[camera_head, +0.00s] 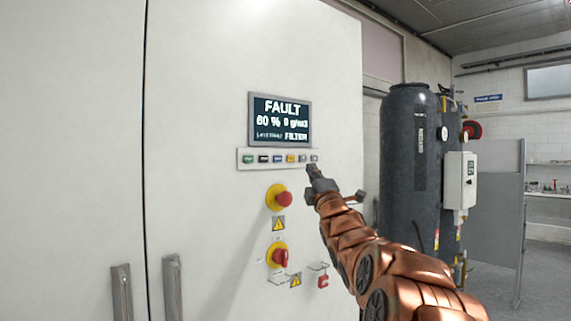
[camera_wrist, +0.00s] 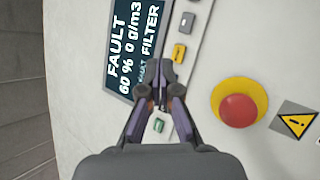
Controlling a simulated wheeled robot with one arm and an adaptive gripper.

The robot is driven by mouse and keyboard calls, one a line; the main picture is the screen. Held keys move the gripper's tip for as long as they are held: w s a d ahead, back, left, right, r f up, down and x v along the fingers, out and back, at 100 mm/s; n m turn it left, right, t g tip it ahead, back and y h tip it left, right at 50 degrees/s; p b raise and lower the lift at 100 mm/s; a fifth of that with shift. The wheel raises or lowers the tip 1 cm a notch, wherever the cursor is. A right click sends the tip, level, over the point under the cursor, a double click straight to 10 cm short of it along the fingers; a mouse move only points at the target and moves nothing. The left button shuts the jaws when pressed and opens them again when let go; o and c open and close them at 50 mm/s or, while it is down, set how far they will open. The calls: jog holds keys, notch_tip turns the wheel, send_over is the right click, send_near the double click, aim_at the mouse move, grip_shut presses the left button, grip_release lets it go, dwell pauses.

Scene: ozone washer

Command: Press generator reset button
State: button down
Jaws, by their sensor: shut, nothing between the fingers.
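A light button strip (camera_head: 278,159) with several small buttons sits under the display on the white cabinet. From left to right they are green (camera_head: 248,159), black, blue, yellow (camera_head: 291,158) and two grey; their labels are too small to read, so I cannot tell which is reset. My gripper (camera_head: 314,169) is shut and empty, its tips just below the right end of the strip in the head view. In the wrist view, which is turned sideways, my gripper (camera_wrist: 160,68) covers the strip between the green (camera_wrist: 159,125) and yellow (camera_wrist: 178,53) buttons. I see no clear contact.
The display (camera_head: 280,120) reads FAULT, 60 %, 0 g/m3, FILTER. Below the strip are a red mushroom button (camera_head: 284,199) on yellow and a red rotary switch (camera_head: 279,257). Cabinet handles (camera_head: 172,291) stick out lower left. A dark tank (camera_head: 402,150) stands right.

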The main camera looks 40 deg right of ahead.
aim_at(291, 159)
jog(key=r, duration=0.1)
jog(key=s+d+r+n+t, duration=0.1)
jog(key=r+n, duration=0.1)
jog(key=shift+s+d+t, duration=0.35)
jog(key=shift+s+t, duration=0.05)
jog(key=shift+w, duration=0.1)
jog(key=shift+w+f+p, duration=0.1)
jog(key=shift+w+p, duration=1.95)
jog(key=shift+w, duration=2.25)
jog(key=shift+d, duration=0.1)
jog(key=shift+w+f+b, duration=0.15)
jog(key=shift+w+b, duration=0.15)
jog(key=shift+b, duration=0.35)
jog(key=shift+w, duration=0.15)
